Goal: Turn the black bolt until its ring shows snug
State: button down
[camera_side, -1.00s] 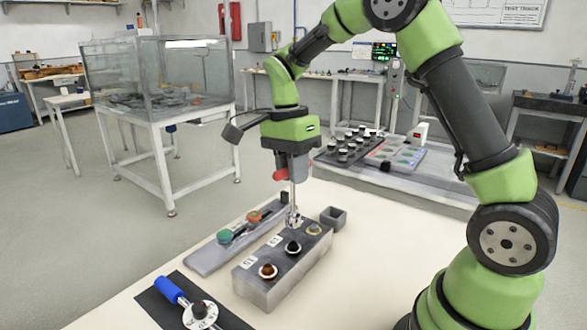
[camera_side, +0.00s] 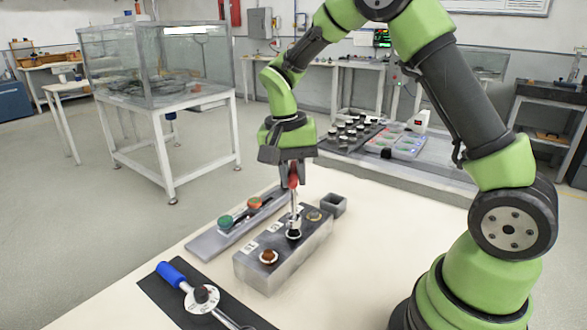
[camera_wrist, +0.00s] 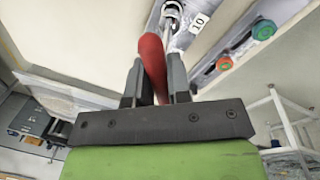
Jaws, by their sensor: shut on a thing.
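My gripper (camera_side: 292,178) is shut on the handle of a red-handled driver (camera_side: 295,210), which hangs upright with its metal shaft down. The handle also shows between the fingers in the wrist view (camera_wrist: 152,62). The black bolt (camera_side: 293,235) is the middle one of three on the grey block (camera_side: 262,280). The driver's socket end is at the black bolt and partly covers it. I cannot tell whether it is fully seated. The bolt's ring is too small and covered to read.
A brown bolt (camera_side: 268,257) and a brass-coloured one (camera_side: 314,215) flank it on the block. A rack (camera_side: 205,245) with green and orange handles lies left. A blue-handled wrench (camera_side: 172,274) with a dial rests on a black mat. A small grey box (camera_side: 333,205) stands behind right.

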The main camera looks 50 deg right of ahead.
jog(key=shift+f, duration=1.05)
jog(key=c, duration=1.6)
grip_release()
jog(key=shift+c, duration=0.2)
grip_shut()
